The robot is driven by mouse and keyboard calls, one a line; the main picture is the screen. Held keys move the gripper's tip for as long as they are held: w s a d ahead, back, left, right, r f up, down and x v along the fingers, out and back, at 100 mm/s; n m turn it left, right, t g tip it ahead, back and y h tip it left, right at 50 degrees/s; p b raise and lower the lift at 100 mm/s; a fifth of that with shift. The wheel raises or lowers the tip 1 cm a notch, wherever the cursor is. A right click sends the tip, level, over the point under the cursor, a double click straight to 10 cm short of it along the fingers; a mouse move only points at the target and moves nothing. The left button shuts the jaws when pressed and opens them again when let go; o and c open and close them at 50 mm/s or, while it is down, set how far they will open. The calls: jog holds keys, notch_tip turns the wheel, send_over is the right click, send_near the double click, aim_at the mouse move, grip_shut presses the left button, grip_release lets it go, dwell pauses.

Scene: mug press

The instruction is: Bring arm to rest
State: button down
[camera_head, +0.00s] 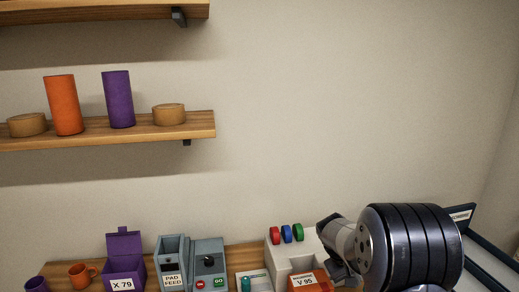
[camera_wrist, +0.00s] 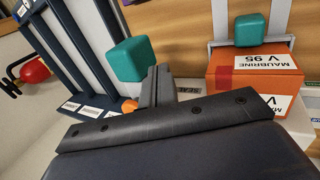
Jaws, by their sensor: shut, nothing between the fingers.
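My arm (camera_head: 410,250) fills the lower right of the head view, a thick dark ribbed link above the bench's right end. The fingertips cannot be made out there. In the wrist view my gripper (camera_wrist: 158,85) is shut, with its dark fingers together and nothing held. A teal block (camera_wrist: 132,58) appears just beside the fingers; I cannot tell whether they touch.
An orange box (camera_wrist: 255,70) labelled V 95 and another teal block (camera_wrist: 250,28) lie right in the wrist view. A dark-railed rack (camera_wrist: 75,50) stands left. The pad feed machine (camera_head: 190,265) and purple bin (camera_head: 124,265) line the bench. A shelf (camera_head: 200,127) hangs above.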

jog(key=b+x, duration=0.2)
jog(key=x, duration=0.4)
jog(key=s+a, duration=0.2)
jog(key=a, duration=1)
jog(key=shift+s+a, duration=0.2)
jog(key=shift+s, duration=0.05)
